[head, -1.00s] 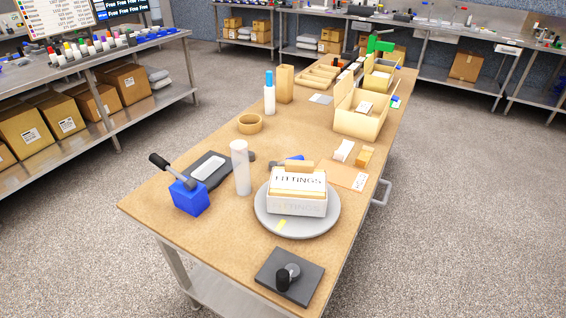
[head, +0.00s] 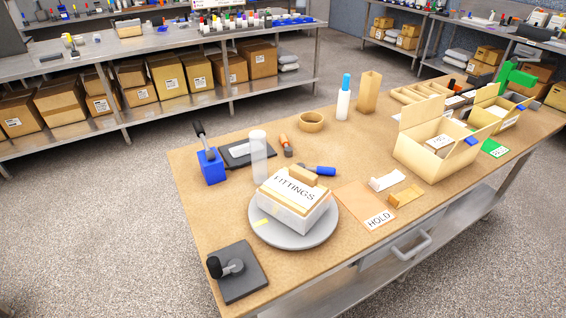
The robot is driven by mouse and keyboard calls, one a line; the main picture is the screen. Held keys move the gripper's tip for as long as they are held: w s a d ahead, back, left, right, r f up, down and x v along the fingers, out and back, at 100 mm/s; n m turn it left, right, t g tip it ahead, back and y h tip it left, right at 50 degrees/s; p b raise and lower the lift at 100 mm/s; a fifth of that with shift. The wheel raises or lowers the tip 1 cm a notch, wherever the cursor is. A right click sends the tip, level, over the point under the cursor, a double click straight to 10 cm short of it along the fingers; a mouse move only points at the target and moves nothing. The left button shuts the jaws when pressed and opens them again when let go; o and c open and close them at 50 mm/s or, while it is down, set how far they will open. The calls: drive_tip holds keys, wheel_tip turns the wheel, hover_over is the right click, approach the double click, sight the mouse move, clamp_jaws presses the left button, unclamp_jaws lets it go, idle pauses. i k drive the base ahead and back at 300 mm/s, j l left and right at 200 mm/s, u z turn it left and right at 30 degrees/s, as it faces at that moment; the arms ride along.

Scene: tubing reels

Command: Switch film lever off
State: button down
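Two levers stand on the wooden table, and no label shows which is the film lever. One is a blue block (head: 211,168) with a grey arm and black handle (head: 199,130), at the table's left edge beside a dark plate with a pale pad (head: 240,150). Its handle points up, leaning slightly left. The other is a dark square plate (head: 241,276) at the near left corner, with a grey pivot and a black knob (head: 214,267) lying to the left. A translucent whitish cylinder (head: 259,157) stands near the blue block. My gripper is not in view.
A box marked FITTINGS (head: 296,207) sits on a round grey turntable (head: 265,236). A HOLD card (head: 378,221), an orange-handled tool (head: 286,145), a blue-handled tool (head: 319,171) and a wooden ring (head: 311,122) lie nearby. Open cartons (head: 470,160) stand right. Floor is clear left.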

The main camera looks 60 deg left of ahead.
sight(323, 171)
drive_tip(key=i+u, duration=0.15)
drive_tip(key=u, duration=0.3)
drive_tip(key=i+u, duration=0.2)
drive_tip(key=u, duration=0.25)
drive_tip(key=i+l+u, duration=0.1)
drive_tip(key=u, duration=0.3)
drive_tip(key=i+l+u, duration=0.15)
drive_tip(key=u, duration=0.3)
drive_tip(key=i+l+u, duration=0.15)
drive_tip(key=u, duration=0.3)
drive_tip(key=i+u, duration=0.15)
drive_tip(key=u, duration=0.3)
drive_tip(key=i+l+u, duration=0.15)
drive_tip(key=u, duration=0.25)
drive_tip(key=i+l+u, duration=0.15)
drive_tip(key=u, duration=0.3)
drive_tip(key=i+l+u, duration=0.1)
drive_tip(key=u, duration=0.3)
drive_tip(key=l, duration=0.1)
